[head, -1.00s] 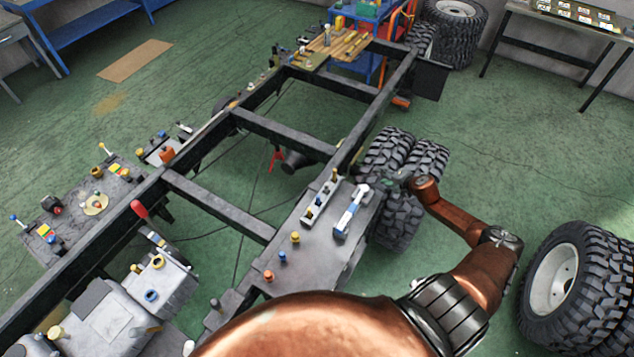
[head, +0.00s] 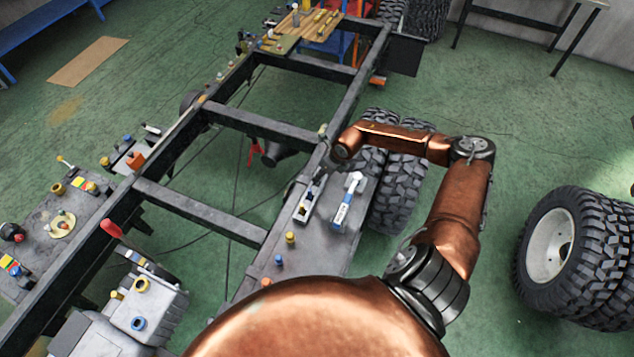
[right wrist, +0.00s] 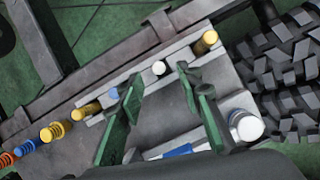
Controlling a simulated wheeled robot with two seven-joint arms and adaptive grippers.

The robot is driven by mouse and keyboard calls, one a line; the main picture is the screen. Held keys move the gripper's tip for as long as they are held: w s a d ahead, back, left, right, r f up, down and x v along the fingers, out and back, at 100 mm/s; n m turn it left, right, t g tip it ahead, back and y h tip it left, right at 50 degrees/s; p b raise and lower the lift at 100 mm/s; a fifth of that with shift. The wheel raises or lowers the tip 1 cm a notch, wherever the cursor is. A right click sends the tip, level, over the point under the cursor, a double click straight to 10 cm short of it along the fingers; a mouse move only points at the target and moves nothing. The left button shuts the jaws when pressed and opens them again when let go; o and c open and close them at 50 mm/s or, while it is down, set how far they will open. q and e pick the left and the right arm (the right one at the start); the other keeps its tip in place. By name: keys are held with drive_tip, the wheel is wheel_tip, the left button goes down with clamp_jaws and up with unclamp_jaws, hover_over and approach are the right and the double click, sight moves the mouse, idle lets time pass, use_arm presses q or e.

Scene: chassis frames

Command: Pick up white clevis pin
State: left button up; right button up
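A small white-topped pin (right wrist: 159,68), which looks like the white clevis pin, stands in a grey rack (right wrist: 181,59) in the right wrist view. The rack also shows in the head view (head: 303,213). My right gripper (right wrist: 158,76) is open, with its green fingers on either side of the white pin and nothing held. I cannot tell how far above the pin the fingertips are. My left gripper is not in view.
The same rack holds a blue pin (right wrist: 115,95) and brass pins (right wrist: 205,42). A blue and white tool (head: 347,203) lies to the right of the rack. Yellow (head: 290,238) and blue pins stand nearer on the plate. Tyres (head: 395,190) stand beside the chassis.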

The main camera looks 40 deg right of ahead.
drive_tip(key=x, duration=0.3)
drive_tip(key=shift+w+f, duration=0.2)
drive_tip(key=shift+f, duration=0.05)
drive_tip(key=shift+c, duration=0.7)
clamp_jaws()
